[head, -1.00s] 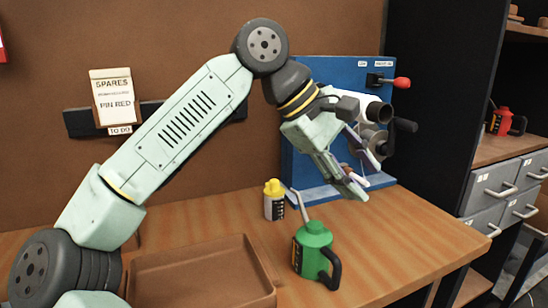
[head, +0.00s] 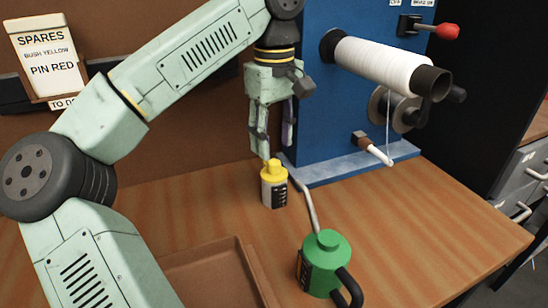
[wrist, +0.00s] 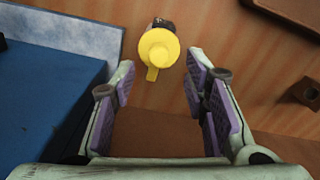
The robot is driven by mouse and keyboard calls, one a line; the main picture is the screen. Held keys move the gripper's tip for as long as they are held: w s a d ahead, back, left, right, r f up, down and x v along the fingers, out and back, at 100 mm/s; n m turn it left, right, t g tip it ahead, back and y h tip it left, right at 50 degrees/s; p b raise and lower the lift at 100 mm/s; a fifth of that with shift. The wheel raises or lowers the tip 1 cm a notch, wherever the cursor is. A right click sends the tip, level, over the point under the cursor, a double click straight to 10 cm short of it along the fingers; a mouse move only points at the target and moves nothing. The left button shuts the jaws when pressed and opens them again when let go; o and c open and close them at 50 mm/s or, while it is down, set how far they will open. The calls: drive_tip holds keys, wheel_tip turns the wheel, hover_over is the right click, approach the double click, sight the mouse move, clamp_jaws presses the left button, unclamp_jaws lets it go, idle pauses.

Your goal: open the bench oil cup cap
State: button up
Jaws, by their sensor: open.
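The small cup (head: 273,193) with a white body, dark label and yellow cap (head: 271,169) stands upright on the bench (head: 400,230), in front of the blue machine's left edge. In the wrist view the yellow cap (wrist: 158,48) is seen from above, round with a short tab pointing toward me; it looks closed. My gripper (head: 275,150) points down just above and behind the cap in the head view. In the wrist view my gripper (wrist: 160,68) is open and empty, with the cap between and slightly beyond its fingertips. I cannot tell the exact height gap.
A green oil can (head: 327,265) stands at the front right, its thin spout leaning toward the cup. The blue machine (head: 330,110) with its white spool (head: 385,64) stands right of my gripper. A brown tray (head: 215,262) lies front left. The bench's right side is clear.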

sight(274, 161)
drive_tip(key=shift+f, duration=2.55)
drive_tip(key=shift+c, duration=0.6)
clamp_jaws()
